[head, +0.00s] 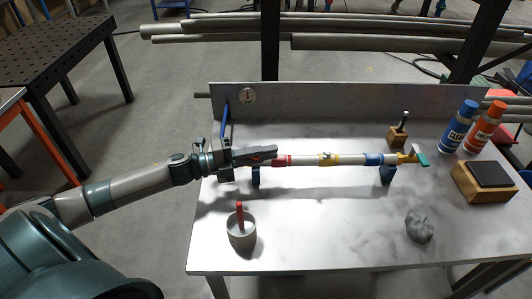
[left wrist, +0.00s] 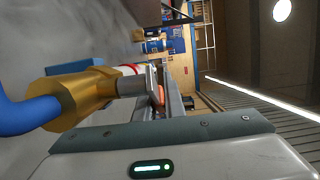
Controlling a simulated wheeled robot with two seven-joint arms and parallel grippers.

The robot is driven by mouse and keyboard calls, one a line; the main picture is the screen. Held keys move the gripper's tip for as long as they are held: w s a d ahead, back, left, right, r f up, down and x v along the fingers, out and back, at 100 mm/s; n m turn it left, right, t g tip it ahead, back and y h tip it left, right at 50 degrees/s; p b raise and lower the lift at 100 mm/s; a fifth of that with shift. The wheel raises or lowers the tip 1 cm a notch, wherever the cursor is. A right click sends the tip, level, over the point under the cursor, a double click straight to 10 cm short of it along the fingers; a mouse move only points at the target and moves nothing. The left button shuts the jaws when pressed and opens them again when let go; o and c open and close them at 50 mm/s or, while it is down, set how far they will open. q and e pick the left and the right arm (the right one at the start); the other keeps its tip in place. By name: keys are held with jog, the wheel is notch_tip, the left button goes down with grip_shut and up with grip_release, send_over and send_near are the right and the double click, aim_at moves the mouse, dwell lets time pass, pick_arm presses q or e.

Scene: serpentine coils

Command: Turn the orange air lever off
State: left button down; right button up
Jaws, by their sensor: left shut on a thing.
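A pale pipe (head: 307,160) with red, yellow and blue bands lies level on blue stands along the table. At its left end my left gripper (head: 266,154) is shut around the valve area beside the red band. In the left wrist view a small part of the orange lever (left wrist: 161,95) shows between the fingers of my left gripper (left wrist: 167,92). The rest of the lever is hidden by the fingers, so its angle cannot be told. A brass fitting (left wrist: 82,92) with a blue hose (left wrist: 25,112) sits beside it. My right gripper is not in view.
A grey cup (head: 241,236) with a red-handled item stands in front. A grey lump (head: 418,226), a wooden block with a dark top (head: 482,184), and blue (head: 459,125) and orange (head: 486,126) bottles are at the right. A gauge (head: 248,96) is on the back panel.

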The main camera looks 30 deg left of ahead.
pick_arm(q)
jog(key=c, duration=2.1)
grip_release()
jog(key=shift+s+a, duration=0.1)
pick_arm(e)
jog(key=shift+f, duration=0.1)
